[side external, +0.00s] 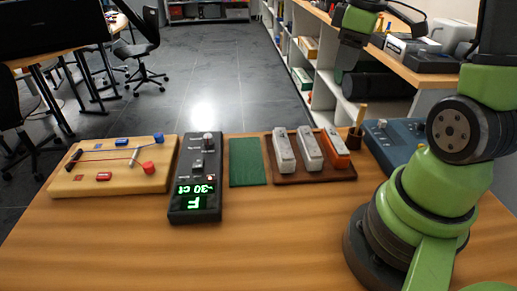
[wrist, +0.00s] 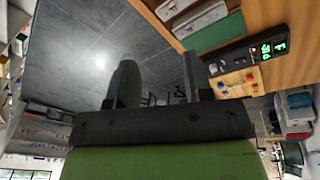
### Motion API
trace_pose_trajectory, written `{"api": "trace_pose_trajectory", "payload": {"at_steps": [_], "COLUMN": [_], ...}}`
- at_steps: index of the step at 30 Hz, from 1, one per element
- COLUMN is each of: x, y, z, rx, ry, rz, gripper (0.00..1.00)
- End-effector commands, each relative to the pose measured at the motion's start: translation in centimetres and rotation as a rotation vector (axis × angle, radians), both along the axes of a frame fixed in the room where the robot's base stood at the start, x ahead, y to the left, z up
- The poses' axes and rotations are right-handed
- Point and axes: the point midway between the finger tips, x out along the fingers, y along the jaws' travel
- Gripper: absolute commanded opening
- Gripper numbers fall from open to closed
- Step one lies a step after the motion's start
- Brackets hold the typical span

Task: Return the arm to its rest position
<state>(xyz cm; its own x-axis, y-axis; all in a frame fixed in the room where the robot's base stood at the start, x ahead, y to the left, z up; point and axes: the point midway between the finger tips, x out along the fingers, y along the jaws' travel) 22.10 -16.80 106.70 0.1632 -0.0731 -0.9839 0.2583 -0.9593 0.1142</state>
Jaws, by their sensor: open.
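My gripper (wrist: 157,72) is open and empty in the wrist view, its two dark fingers apart with floor behind them. In the side external view my gripper (side external: 347,58) is raised at the upper right, well above and apart from the table items. My arm stands at the right side of the wooden table (side external: 280,235). Nothing is held or touched by the fingers.
A light wooden board (side external: 110,185) with red and blue parts, a black meter (side external: 180,206) with a green display, a green mat (side external: 247,165) and a brown tray (side external: 318,177) holding two grey devices and an orange one line the table. A blue box (side external: 398,135) stands right. The front is clear.

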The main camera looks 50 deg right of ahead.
Motion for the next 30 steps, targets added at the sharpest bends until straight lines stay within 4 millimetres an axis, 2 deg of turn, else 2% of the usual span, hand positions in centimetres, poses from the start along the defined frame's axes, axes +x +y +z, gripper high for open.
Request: {"api": "trace_pose_trajectory", "payload": {"at_steps": [1, 6, 9, 12, 15, 18, 30], "x": [0.2, -1.2, -3.1, -5.0, -6.6, -7.5, -7.8], "y": [2.8, 10.5, 14.2, 16.8, 18.4, 19.3, 19.5], "z": [1.7, 5.3, 6.5, 7.0, 7.1, 7.1, 7.0], "rx": [0.001, 0.1, 0.201, 0.31, 0.401, 0.457, 0.482], "ry": [-0.061, -0.242, -0.327, -0.38, -0.406, -0.415, -0.416], "rz": [-0.042, -0.237, -0.339, -0.424, -0.487, -0.525, -0.549], "gripper": [0.47, 0.47, 0.47, 0.47, 0.47, 0.47, 0.47]}}
